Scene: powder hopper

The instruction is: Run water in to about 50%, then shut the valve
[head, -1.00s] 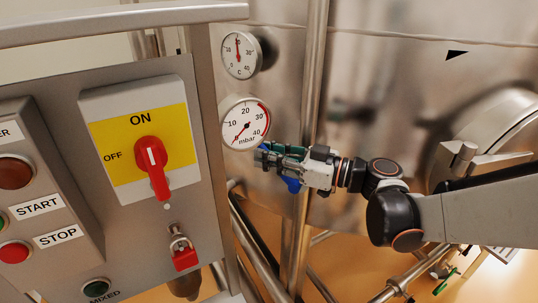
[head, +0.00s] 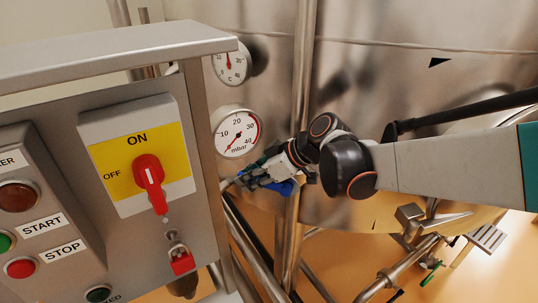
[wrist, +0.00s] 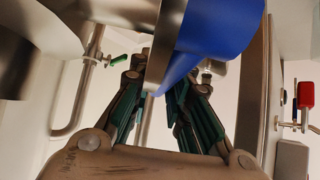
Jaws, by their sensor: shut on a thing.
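My gripper (head: 252,180) reaches in from the right, in front of the steel tank and below the mbar dial. It is closed on a blue part, which looks like a valve handle (head: 285,187), beside the upright steel pipe. In the wrist view my gripper (wrist: 163,85) has its green-padded fingers on either side of the blue handle (wrist: 215,38), which is large and close to the lens. The fingertips and exact contact are partly hidden. The valve body and its open or shut position cannot be made out. No water level or percent reading shows.
A control panel with a red ON/OFF switch (head: 149,172) and buttons fills the left. The mbar dial (head: 236,132) and a temperature dial (head: 231,63) sit behind its edge. The upright pipe (head: 302,90) stands close to my gripper. Low pipework with a green handle (head: 432,273) is at right.

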